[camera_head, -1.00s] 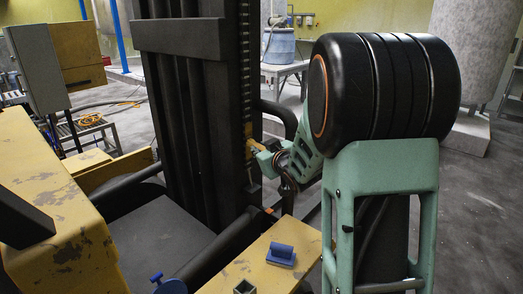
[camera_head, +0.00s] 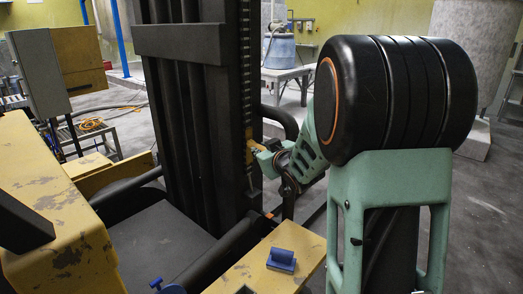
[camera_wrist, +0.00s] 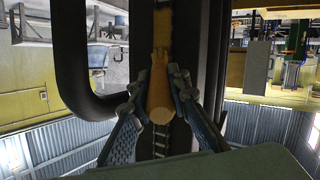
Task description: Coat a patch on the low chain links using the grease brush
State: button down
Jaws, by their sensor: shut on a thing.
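The grease brush (camera_wrist: 160,90) has a tan-orange handle and sits between the two fingers of my gripper (camera_wrist: 158,95), which are shut on it. The wrist view appears upside down. The brush points away from the wrist at the dark upright mast. The chain (camera_head: 244,70) runs down the mast's right side; a few links (camera_wrist: 161,138) show past the brush in the wrist view. A yellow-brown strip lies on the chain's line beyond the brush tip. In the head view my gripper (camera_head: 262,156) is beside the low chain. I cannot tell whether the bristles touch.
A dark curved pipe (camera_head: 282,118) stands right of the mast, close to my gripper. A yellow ledge (camera_head: 245,277) with a blue block (camera_head: 281,259) is in front. A blue tub (camera_head: 281,50) stands on a table behind. Grey floor is open at the right.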

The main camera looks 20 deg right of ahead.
jog(key=shift+f+b, duration=0.55)
jog(key=shift+f, duration=0.3)
jog(key=shift+r, duration=0.1)
jog(key=shift+s+d+p, duration=0.2)
jog(key=shift+s+d, duration=0.35)
jog(key=shift+s, duration=0.3)
jog(key=shift+s+d+p, duration=0.15)
jog(key=shift+s+d, duration=0.4)
jog(key=shift+s, duration=0.25)
jog(key=shift+s+d+p, duration=0.2)
jog(key=shift+s+d, duration=0.35)
jog(key=shift+s, duration=0.3)
jog(key=shift+s+d, duration=0.1)
jog(key=shift+s+d+p, duration=0.15)
jog(key=shift+s+d, duration=0.25)
jog(key=shift+s, duration=0.2)
jog(key=shift+s+d+p, duration=0.15)
jog(key=shift+s+d, duration=0.2)
jog(key=shift+s, duration=0.2)
jog(key=shift+w+a, duration=0.1)
